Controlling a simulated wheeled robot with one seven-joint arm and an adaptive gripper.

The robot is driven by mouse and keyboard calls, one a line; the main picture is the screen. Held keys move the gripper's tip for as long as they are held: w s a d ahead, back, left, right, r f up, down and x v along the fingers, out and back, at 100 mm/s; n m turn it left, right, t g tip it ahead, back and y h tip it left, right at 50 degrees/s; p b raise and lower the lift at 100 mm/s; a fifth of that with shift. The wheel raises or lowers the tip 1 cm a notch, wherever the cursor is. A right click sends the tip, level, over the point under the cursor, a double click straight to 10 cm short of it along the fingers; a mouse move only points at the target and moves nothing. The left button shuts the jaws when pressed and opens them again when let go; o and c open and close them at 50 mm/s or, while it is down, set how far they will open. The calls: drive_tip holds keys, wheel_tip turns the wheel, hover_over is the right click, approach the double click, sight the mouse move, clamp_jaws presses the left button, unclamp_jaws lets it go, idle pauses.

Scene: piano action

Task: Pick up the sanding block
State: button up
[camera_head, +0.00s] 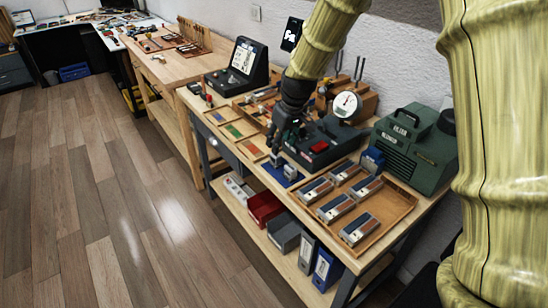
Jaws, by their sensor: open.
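My gripper (276,149) is dark and points down over the front of the workbench, at the end of my sleeved arm. It is open, and its fingers are small in view. Just under and beside the fingertips is a small grey block (290,171) on a blue mat (272,170); I cannot tell for sure whether this is the sanding block. Whether the fingers touch anything there is too small to tell. Several grey blocks with reddish-brown parts (359,229) lie in a wooden tray (386,230) to the right; I cannot tell what they are.
A dark device with a red part (320,147) stands just behind my gripper. A round dial gauge (346,104) and a green machine (412,147) stand farther back and right. Coloured inlaid mats (234,131) lie left. Bins and binders (327,269) fill the lower shelf. The wooden floor (110,200) is clear.

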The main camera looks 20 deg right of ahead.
sight(278, 156)
drive_tip(key=w+f, duration=0.2)
drive_tip(key=f, duration=0.1)
drive_tip(key=shift+w+a+f, duration=0.15)
drive_tip(key=shift+w+f, duration=0.05)
drive_tip(key=shift+f, duration=0.05)
drive_tip(key=shift+s+a+f+p, duration=0.1)
drive_tip(key=shift+s+f+p, duration=0.25)
drive_tip(key=shift+f+p, duration=0.2)
drive_tip(key=x, duration=0.3)
drive_tip(key=shift+w+f, duration=0.1)
drive_tip(key=shift+w, duration=0.25)
drive_tip(key=shift+s, duration=0.2)
drive_tip(key=shift+a, duration=0.1)
drive_tip(key=shift+w, duration=0.1)
drive_tip(key=c, duration=0.3)
clamp_jaws()
